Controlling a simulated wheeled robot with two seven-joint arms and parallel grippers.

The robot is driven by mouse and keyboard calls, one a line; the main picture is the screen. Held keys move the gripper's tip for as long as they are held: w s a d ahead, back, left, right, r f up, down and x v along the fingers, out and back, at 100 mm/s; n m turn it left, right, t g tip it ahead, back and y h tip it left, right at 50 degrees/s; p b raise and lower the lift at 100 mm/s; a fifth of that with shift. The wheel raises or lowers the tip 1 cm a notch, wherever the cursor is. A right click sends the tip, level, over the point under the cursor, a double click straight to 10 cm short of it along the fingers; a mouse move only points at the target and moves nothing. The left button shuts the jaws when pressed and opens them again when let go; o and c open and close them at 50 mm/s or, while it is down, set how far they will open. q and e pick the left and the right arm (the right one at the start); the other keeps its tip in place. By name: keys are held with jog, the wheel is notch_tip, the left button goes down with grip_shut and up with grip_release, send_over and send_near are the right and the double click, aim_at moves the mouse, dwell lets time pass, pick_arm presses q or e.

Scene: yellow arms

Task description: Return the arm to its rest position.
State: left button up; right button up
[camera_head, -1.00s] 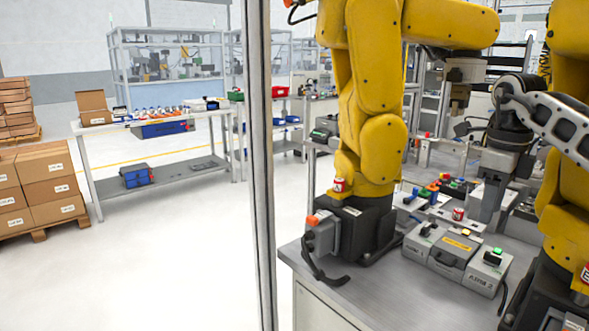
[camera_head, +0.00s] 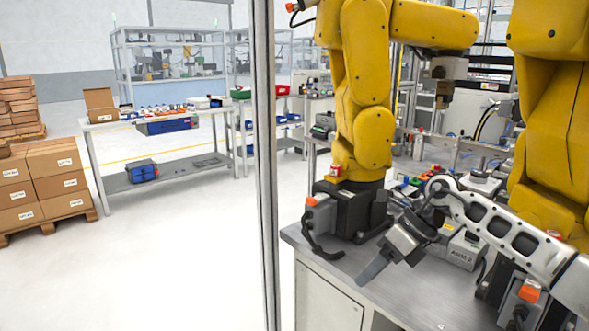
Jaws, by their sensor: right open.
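My right arm (camera_head: 510,235) comes in from the right edge as a grey and black linked arm. It reaches left and across the front of the metal work table (camera_head: 405,290). Its gripper (camera_head: 386,267) points down and to the left over the table, beside the black base of a yellow robot arm. The gripper is open, and I see nothing between its fingers. My left arm and gripper are out of view.
Two yellow robot arms, one left (camera_head: 362,90) and one right (camera_head: 555,110), stand on the table. A grey control box (camera_head: 466,250) is partly hidden behind my arm. A metal post (camera_head: 265,170) stands left. Stacked cartons (camera_head: 42,185) and a workbench (camera_head: 165,170) are farther off, with clear floor between.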

jog(key=s+a+f+m+t+y, duration=0.1)
jog(key=s+a+m+t+y, duration=0.1)
jog(key=s+a+m+y, duration=0.45)
jog(key=s+a+f+m+t+y, duration=0.25)
jog(key=a+y, duration=0.25)
jog(key=a, duration=0.5)
jog(key=s+d+f+m+t+h, duration=0.3)
jog(key=s+d+f+m+h, duration=0.5)
jog(key=m, duration=0.9)
jog(key=s+d+f+m+t+h, duration=0.3)
jog(key=s+d+f+m+h, duration=0.4)
jog(key=f+m, duration=0.5)
jog(key=s+d+m, duration=0.1)
jog(key=s+m, duration=0.1)
jog(key=m, duration=0.3)
jog(key=shift+s+d+h, duration=0.25)
jog(key=shift+d+h, duration=0.1)
jog(key=shift+c, duration=0.3)
